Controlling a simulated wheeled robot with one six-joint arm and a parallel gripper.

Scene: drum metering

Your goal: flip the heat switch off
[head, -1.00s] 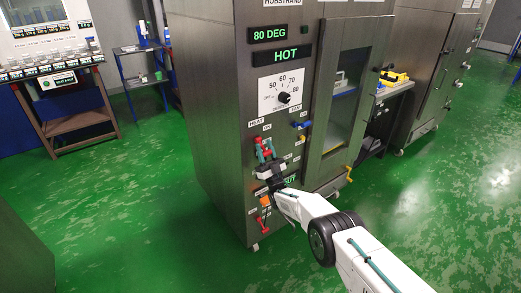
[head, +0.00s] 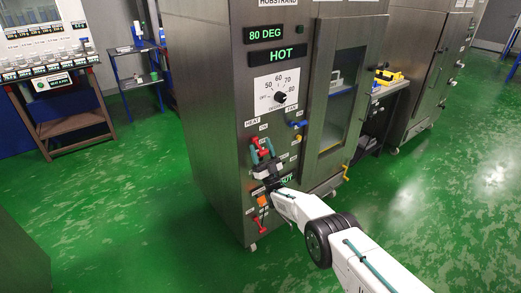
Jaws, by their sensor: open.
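The heat switch (head: 263,142) is a red lever under the HEAT label on the steel cabinet's front panel. My gripper (head: 262,151) is at this switch, with its teal fingers open and close around the red part. The fingers and the dark gripper body hide much of the switch, so I cannot tell its exact position or whether a finger touches it. Above it, the cabinet (head: 215,110) shows green displays reading 80 DEG (head: 271,34) and HOT (head: 278,54).
A temperature dial (head: 281,97) is above the switch, and a blue switch (head: 298,124) is to its right. An orange part (head: 262,200) and another red lever (head: 257,223) are below. Green floor lies open around the cabinet.

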